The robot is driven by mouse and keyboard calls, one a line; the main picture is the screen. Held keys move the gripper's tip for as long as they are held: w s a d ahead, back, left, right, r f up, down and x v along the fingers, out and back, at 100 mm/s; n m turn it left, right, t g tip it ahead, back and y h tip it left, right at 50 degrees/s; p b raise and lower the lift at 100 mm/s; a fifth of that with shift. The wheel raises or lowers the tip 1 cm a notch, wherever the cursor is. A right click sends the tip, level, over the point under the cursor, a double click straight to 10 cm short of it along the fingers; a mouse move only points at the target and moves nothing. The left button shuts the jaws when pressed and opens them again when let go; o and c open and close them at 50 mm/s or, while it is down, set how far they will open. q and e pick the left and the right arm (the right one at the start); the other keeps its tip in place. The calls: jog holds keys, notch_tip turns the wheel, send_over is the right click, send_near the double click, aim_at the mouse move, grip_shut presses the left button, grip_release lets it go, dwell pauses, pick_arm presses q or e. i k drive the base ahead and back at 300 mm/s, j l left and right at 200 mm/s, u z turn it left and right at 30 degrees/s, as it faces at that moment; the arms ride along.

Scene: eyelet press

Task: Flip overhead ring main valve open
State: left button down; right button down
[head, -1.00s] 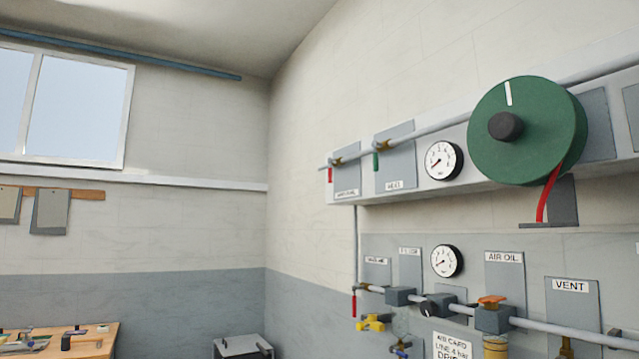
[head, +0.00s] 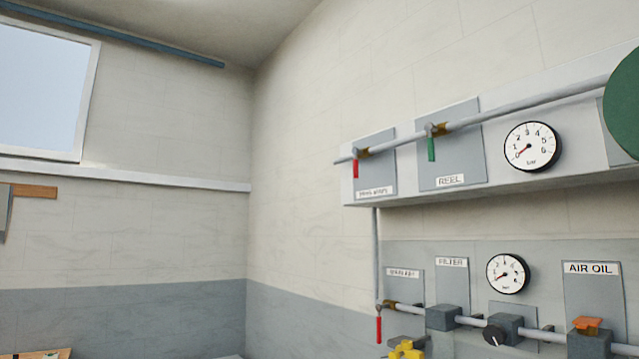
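The overhead pipe (head: 500,109) runs along the upper panel on the right wall. At its left end is a valve with a red lever (head: 355,168) hanging down, in front of a grey plate (head: 376,178) whose small label looks like "RING MAIN" but is blurred. Beside it is a valve with a green lever (head: 431,149), also hanging down, above a "REEL" label (head: 450,181). The upper gauge (head: 532,147) has its needle pointing low left, near zero.
A lower line holds a red-handled valve (head: 379,329), a filter block (head: 443,317), a lower gauge (head: 508,273) and an orange-topped oiler (head: 588,324). A green reel (head: 624,103) is cut off at the right edge. A window (head: 40,90) is at left.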

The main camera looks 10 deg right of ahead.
aim_at(355, 150)
jog(key=i+j+u, duration=0.1)
jog(key=i+j, duration=0.6)
jog(key=i, duration=0.15)
